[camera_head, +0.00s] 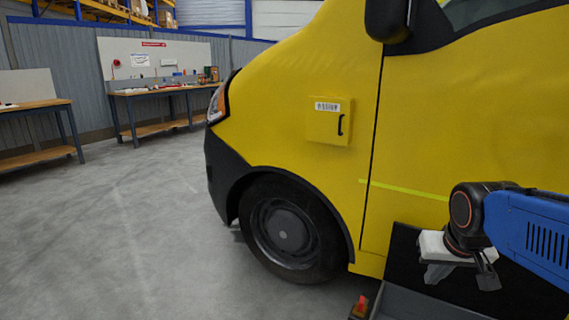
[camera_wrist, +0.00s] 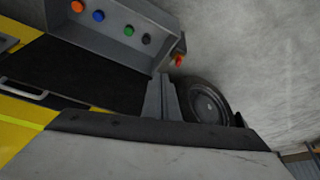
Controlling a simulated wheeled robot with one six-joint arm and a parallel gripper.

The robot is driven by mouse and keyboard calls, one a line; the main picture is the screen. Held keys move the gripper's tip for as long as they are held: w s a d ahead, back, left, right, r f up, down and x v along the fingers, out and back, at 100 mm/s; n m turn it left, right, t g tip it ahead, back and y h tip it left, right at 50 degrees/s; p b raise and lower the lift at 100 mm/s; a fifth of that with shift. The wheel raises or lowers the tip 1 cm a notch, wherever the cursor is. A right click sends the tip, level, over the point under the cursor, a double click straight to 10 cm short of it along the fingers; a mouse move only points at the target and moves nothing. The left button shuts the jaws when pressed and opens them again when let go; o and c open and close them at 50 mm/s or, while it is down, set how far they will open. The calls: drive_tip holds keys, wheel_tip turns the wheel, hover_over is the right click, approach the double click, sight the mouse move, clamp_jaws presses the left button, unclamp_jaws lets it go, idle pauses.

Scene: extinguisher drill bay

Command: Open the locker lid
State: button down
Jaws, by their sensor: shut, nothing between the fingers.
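A small yellow box door (camera_head: 326,120) with a black upright handle (camera_head: 340,125) and a white label sits flush and shut on the van's side above the front wheel. It may be the locker; no other locker is clearly seen in the head view. My gripper (camera_head: 434,274) is at the lower right, lower than the box and well apart from it. In the wrist view my gripper (camera_wrist: 162,98) shows its fingers together and empty. A pale bar handle (camera_wrist: 25,89) shows at the left edge there, beside a black panel (camera_wrist: 85,75); I cannot tell what it belongs to.
The yellow van (camera_head: 275,100) fills the right side, with its front wheel (camera_head: 290,235) below. A grey tray (camera_wrist: 125,55) with several coloured round pieces shows in the wrist view. Workbenches (camera_head: 165,90) stand along the back wall. The floor at left is clear.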

drive_tip(key=c, duration=2.4)
unclamp_jaws()
drive_tip(key=s+a+f, duration=0.1)
drive_tip(key=s, duration=0.2)
drive_tip(key=s+a+f+n, duration=0.1)
drive_tip(key=s+a, duration=0.1)
drive_tip(key=s, duration=0.2)
drive_tip(key=s+a+f+n+y, duration=0.1)
drive_tip(key=s, duration=0.2)
drive_tip(key=shift+s+a, duration=0.15)
drive_tip(key=shift+s, duration=0.25)
drive_tip(key=o, duration=0.6)
drive_tip(key=shift+s+a+f, duration=0.1)
drive_tip(key=shift+s+f, duration=0.05)
drive_tip(key=shift+s, duration=0.05)
drive_tip(key=shift+o, duration=0.2)
